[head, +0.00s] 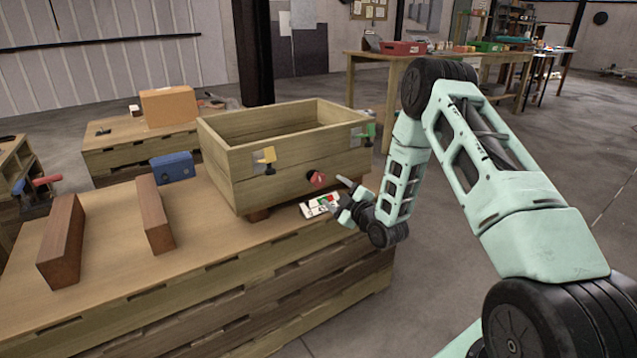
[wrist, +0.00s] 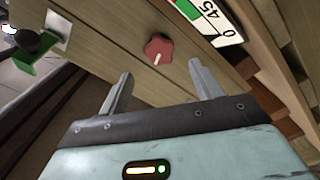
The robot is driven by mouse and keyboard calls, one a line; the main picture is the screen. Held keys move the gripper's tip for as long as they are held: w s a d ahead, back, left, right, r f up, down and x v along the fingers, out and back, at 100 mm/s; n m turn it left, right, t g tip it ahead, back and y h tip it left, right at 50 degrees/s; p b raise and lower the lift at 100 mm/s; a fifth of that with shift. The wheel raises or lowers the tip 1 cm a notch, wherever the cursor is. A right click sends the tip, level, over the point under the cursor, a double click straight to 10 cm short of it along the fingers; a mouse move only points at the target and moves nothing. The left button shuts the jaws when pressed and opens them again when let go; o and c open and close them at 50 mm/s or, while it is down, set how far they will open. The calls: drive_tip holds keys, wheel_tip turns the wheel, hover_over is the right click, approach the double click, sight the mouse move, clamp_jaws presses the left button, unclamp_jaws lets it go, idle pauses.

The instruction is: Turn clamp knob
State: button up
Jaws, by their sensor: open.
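The red clamp knob (head: 316,179) sits on the front face of a wooden box, near the box's right end. In the wrist view the knob (wrist: 158,50) is a lobed red disc with a pale pointer line on it. My gripper (head: 336,188) is at the right of the knob. In the wrist view its two fingers (wrist: 158,85) are spread apart, with nothing between them. The knob shows beyond the fingertips, roughly centred between them, and appears untouched. A white card (head: 320,205) with a green and red scale lies below the knob; its number 45 shows in the wrist view (wrist: 212,18).
The open wooden box (head: 250,190) stands on a wooden bench (head: 190,270). A yellow clamp (head: 265,157) and a green clamp (head: 368,132) are on the box. Two brown blocks (head: 62,245) (head: 155,213) and a blue box (head: 172,167) stand at the left.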

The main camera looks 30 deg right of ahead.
sight(320, 181)
drive_tip(key=w+b, duration=0.1)
drive_tip(key=w, duration=0.8)
drive_tip(key=shift+w+a, duration=0.15)
drive_tip(key=shift+c, duration=0.4)
drive_tip(key=c, duration=0.9)
